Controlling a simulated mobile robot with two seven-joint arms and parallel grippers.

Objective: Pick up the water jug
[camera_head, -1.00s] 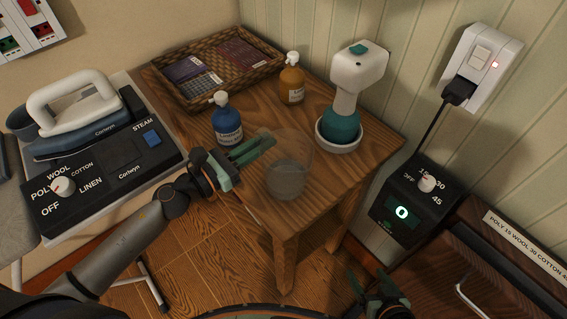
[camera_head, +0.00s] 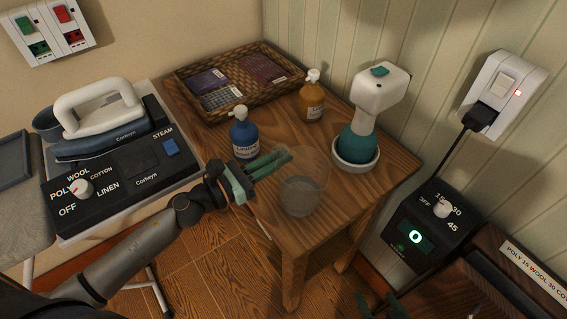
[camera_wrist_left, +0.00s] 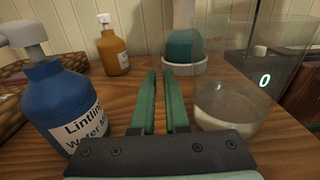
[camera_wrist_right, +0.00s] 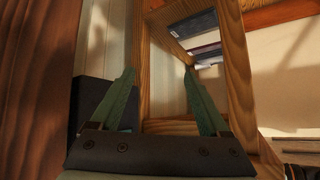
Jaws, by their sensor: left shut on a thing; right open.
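The water jug (camera_head: 300,192) is a clear vessel with some water low inside, upright on the small wooden table (camera_head: 345,205) near its front edge. It also shows in the left wrist view (camera_wrist_left: 228,105), just right of the fingers. My left gripper (camera_head: 285,155) reaches in from the left at the jug's side. Its green fingers (camera_wrist_left: 159,75) are nearly together, shut on the jug; the clear part between them is hard to make out. My right gripper (camera_wrist_right: 159,70) is open and empty, low beside the table; only its tip shows at the head view's bottom edge.
A blue bottle (camera_head: 243,135) stands close left of the left fingers. An amber bottle (camera_head: 312,98), a white and teal sprayer in a bowl (camera_head: 357,150) and a wicker tray (camera_head: 240,82) are farther back. An iron (camera_head: 100,115) sits left, a timer box (camera_head: 420,225) right.

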